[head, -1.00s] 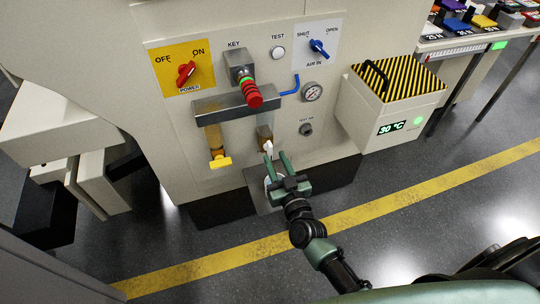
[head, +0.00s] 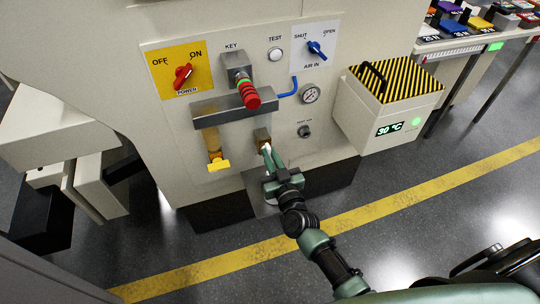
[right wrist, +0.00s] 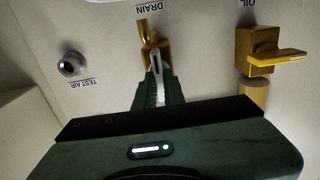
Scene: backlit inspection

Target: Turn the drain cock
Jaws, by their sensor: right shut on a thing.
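The drain cock (head: 262,135) is a brass fitting low on the machine's front panel. In the right wrist view the drain cock (right wrist: 162,46) sits by the upside-down word DRAIN, with a pale lever (right wrist: 155,62) pointing out toward my gripper. My green right gripper (head: 268,151) is in front of it, its fingers close together and shut on the lever. The right wrist view shows the gripper (right wrist: 157,88) in line with the lever; the fingers hide part of it. My left gripper is not in view.
The oil cock (right wrist: 265,45) with a yellow lever (head: 219,164) is beside the drain cock. The test air port (head: 304,131) and gauge (head: 310,94) are to the right. A striped-lid box (head: 392,105) stands farther right.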

